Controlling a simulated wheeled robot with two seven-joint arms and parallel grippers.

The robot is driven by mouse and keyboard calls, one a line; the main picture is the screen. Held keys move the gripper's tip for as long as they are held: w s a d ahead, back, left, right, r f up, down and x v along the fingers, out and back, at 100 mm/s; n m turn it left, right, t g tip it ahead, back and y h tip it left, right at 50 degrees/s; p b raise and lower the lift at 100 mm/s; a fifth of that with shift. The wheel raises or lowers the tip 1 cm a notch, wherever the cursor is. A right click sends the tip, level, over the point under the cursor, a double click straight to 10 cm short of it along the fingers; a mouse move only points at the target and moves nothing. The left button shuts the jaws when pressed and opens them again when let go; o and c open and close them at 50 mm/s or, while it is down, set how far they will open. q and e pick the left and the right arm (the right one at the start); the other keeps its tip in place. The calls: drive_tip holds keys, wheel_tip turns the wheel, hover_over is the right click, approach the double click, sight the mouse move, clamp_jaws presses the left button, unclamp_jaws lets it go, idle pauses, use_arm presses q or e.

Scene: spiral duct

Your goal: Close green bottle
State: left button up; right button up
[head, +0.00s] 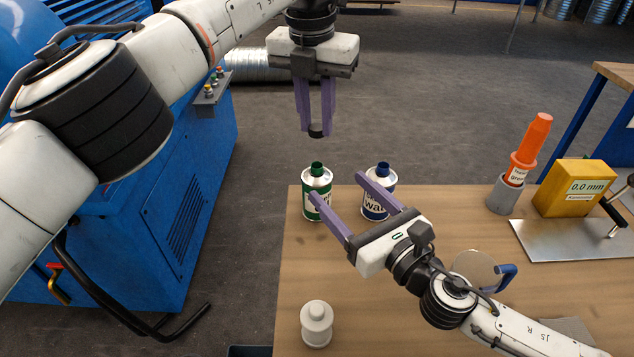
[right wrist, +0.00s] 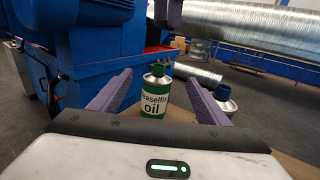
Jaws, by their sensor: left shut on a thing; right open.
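The green bottle (head: 317,199), a can with a green-and-white label and a green neck, stands upright at the table's far left corner. In the right wrist view the green bottle (right wrist: 155,92) shows between the two fingers, ahead of them. My left gripper (head: 316,128) is above the green bottle, pointing down, its fingertips shut on a small dark cap (head: 316,133) that is apart from the neck. My right gripper (head: 338,186) is open and empty, with one purple finger overlapping the green bottle's lower label. I cannot tell whether that finger touches it.
A blue bottle (head: 378,204) stands just right of the green one, partly behind my right finger. The table's left-middle is clear.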

use_arm(q)
drive_tip(key=shift+s, duration=0.25)
use_arm(e)
drive_tip(key=shift+s, duration=0.2)
use_arm(q)
drive_tip(key=shift+w, duration=0.1)
use_arm(e)
wheel_tip(320, 180, down, 8)
drive_tip(key=shift+w+f, duration=0.1)
drive_tip(key=shift+w, duration=0.05)
drive_tip(key=x, duration=0.7)
drive_tip(key=shift+w+a, duration=0.15)
drive_tip(key=shift+w, duration=0.05)
drive_tip(key=c, duration=1.6)
use_arm(q)
hover_over(317, 165)
drive_tip(key=shift+f, duration=2.5)
drive_tip(key=shift+f, duration=0.9)
drive_tip(key=shift+f, duration=0.55)
